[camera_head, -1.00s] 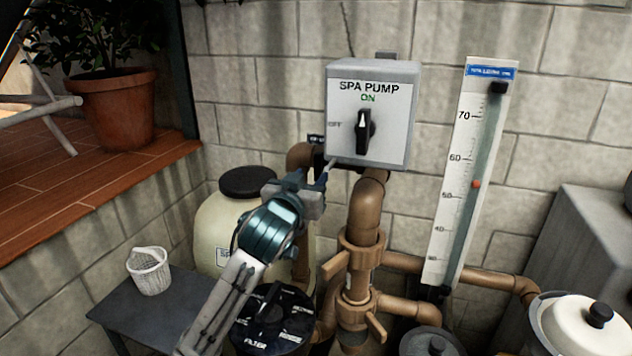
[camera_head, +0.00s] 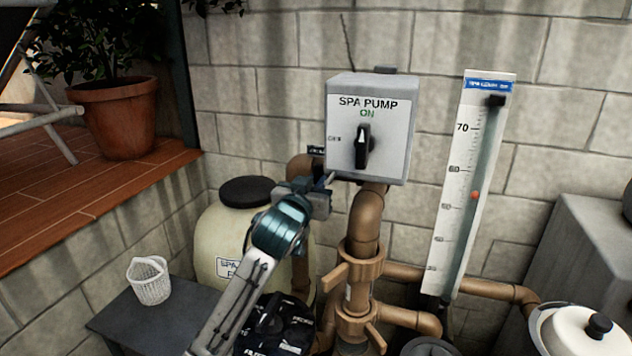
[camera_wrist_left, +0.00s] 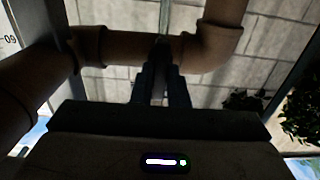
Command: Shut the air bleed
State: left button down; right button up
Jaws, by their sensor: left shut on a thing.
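My left gripper (camera_head: 327,184) reaches in under the lower left corner of the spa pump switch box (camera_head: 368,128), beside the brown pipe (camera_head: 367,215). In the left wrist view its two fingers (camera_wrist_left: 161,78) are close together, shut on a small dark part at the horizontal pipe (camera_wrist_left: 125,45). I take this part to be the air bleed (camera_wrist_left: 161,50); it is mostly hidden by the fingers and in shadow, so its handle position cannot be made out. My right gripper is out of view.
The switch knob (camera_head: 362,146) points up under "ON". Below are a brown valve (camera_head: 358,275) with handles and a cream tank (camera_head: 225,225) with a black lid. A level gauge (camera_head: 468,180) stands right. A white basket (camera_head: 150,281) sits on a grey table (camera_head: 190,310).

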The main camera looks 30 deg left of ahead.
pick_arm(q)
jog(key=shift+r+m+p, duration=0.1)
jog(key=shift+m+p, duration=0.2)
jog(key=m+p, duration=0.7)
jog(key=m, duration=0.1)
jog(key=shift+r, duration=0.15)
jog(key=m+p, duration=0.7)
jog(key=m, duration=0.1)
jog(key=shift+f+m, duration=0.3)
jog(key=shift+m, duration=0.7)
jog(key=c, duration=1.3)
grip_release()
jog(key=shift+s, duration=0.1)
